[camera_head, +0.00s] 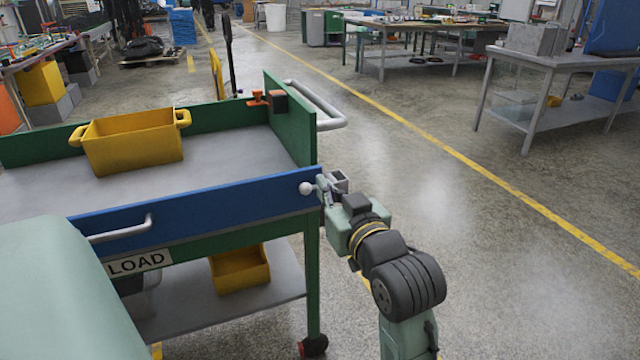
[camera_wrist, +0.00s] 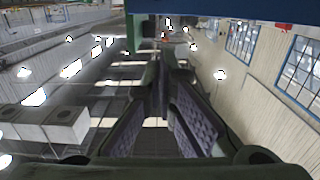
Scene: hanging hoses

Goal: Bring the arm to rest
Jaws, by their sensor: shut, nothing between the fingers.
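My gripper (camera_head: 326,183) is at the right front corner of the cart, just beside a white ball-shaped knob (camera_head: 306,188) on the end of the blue side panel (camera_head: 215,205). I cannot tell whether it touches the knob or panel. In the wrist view, my gripper's two fingers (camera_wrist: 162,80) come together with nothing visible between them. My arm reaches up from the lower right of the head view.
The cart has a grey top deck (camera_head: 225,155) holding a yellow bin (camera_head: 133,142); another yellow bin (camera_head: 240,267) sits on the lower shelf. A grey handle (camera_head: 318,105) sticks out at the right. The floor right of the cart is open, up to a grey table (camera_head: 560,62).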

